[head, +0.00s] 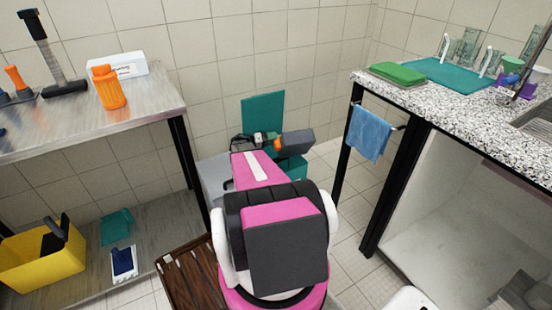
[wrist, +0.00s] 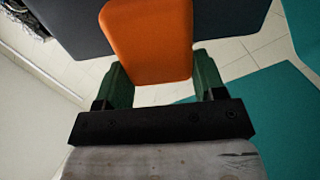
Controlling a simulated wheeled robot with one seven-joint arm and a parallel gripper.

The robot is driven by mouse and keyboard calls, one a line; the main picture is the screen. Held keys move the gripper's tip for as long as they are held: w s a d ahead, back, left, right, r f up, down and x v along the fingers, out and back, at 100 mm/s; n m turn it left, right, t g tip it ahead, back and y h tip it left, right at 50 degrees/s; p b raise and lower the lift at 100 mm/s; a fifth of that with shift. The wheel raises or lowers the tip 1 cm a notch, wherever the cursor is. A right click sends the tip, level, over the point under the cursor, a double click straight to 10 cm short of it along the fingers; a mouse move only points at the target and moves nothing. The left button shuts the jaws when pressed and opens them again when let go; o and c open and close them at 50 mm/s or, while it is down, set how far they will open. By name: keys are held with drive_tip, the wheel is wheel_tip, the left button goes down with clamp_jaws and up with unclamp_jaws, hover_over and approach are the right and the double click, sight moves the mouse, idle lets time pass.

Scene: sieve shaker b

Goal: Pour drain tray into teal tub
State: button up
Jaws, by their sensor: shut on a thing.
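The drain tray appears as a dark grey tray (head: 299,141) with an orange handle. It looks tilted in the head view. In the wrist view the orange handle (wrist: 150,40) fills the space between the green fingers, with dark grey tray (wrist: 232,16) beyond it. My gripper (head: 268,139) is shut on this handle. The teal tub (head: 293,169) is just below the tray, partly hidden by my arm; an upright teal panel (head: 263,110) stands behind. Teal surfaces (wrist: 285,122) show at right in the wrist view. I cannot see the tray's contents.
A grey box-like thing (head: 213,176) is left of my arm. A workbench (head: 150,95) with an orange bottle (head: 108,87) stands left; a speckled counter (head: 440,103) with a blue towel (head: 368,133) stands right. A dark slatted wooden thing (head: 190,275) lies on the floor.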

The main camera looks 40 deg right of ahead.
drive_tip(key=shift+w+d+f+n+p, duration=0.2)
drive_tip(key=shift+f+n, duration=0.25)
drive_tip(key=shift+n, duration=0.3)
drive_tip(key=shift+w+a+f+n+p, duration=0.1)
drive_tip(key=shift+f+n+p, duration=0.3)
drive_tip(key=shift+n, duration=0.35)
idle(1.1)
drive_tip(key=shift+w+d+n, duration=0.3)
drive_tip(key=shift+w+n, duration=0.35)
drive_tip(key=shift+n, duration=0.15)
idle(0.6)
drive_tip(key=shift+w+f+n, duration=0.2)
drive_tip(key=shift+f+n, duration=0.35)
drive_tip(key=shift+n, duration=0.35)
idle(0.4)
